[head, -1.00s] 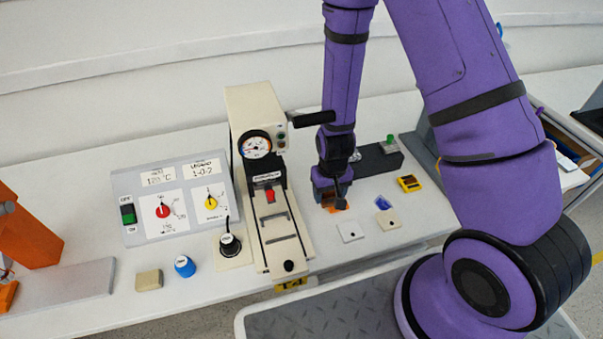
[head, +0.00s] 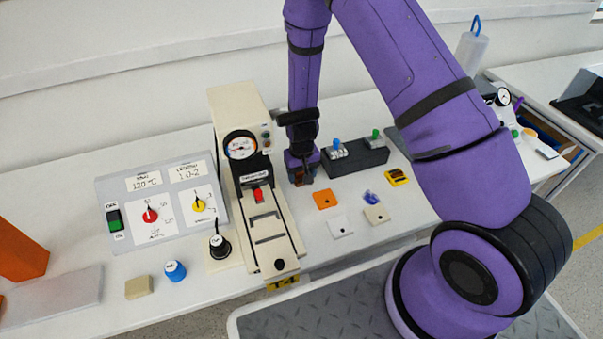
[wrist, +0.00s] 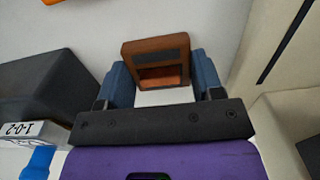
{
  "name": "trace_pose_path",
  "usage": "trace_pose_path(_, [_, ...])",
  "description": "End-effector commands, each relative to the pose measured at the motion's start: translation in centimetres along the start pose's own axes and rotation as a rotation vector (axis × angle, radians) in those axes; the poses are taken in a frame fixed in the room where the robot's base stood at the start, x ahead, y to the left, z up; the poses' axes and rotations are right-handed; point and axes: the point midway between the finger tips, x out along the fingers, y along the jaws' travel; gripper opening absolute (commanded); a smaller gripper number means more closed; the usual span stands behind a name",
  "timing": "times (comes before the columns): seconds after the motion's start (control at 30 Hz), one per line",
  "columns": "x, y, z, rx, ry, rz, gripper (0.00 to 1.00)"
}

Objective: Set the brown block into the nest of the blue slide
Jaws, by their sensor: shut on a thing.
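My gripper (head: 301,180) is shut on the brown block (wrist: 157,55), which shows between its two blue-grey fingers in the wrist view. The block has a dark bar and a recess on the face toward the camera. In the head view the gripper points down beside the cream press, behind the orange piece (head: 325,199); the block (head: 302,179) is small and partly hidden there. A small blue piece (head: 371,198), which looks like the blue slide, lies on the bench to the right, just behind a beige plate (head: 377,214). Its nest is too small to make out.
The cream press (head: 268,226) with its gauge and black handle stands close left of my gripper. A dark block with blue and green knobs (head: 356,157) stands right of it. A white plate (head: 340,226) and a yellow-black piece (head: 397,177) lie nearby. A control panel (head: 165,200) is farther left.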

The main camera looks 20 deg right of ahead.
Motion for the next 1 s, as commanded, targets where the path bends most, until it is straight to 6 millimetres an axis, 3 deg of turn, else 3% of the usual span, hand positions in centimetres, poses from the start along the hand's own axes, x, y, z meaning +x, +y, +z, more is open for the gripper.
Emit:
trace_pose_path(0.37, [0.4,0.0,0.0,-0.001,0.002,0.000,0.37])
trace_pose_path(0.4, [0.3,-0.1,-0.1,-0.001,0.002,-0.001,0.70])
trace_pose_path(0.5, [0.3,-0.1,-0.1,-0.001,0.002,-0.001,0.86])
trace_pose_path(0.8, [0.1,-0.1,-0.1,-0.001,0.003,-0.001,0.86])
trace_pose_path(1.0, [-2.0,-0.1,-0.1,-0.003,0.006,-0.001,0.86])
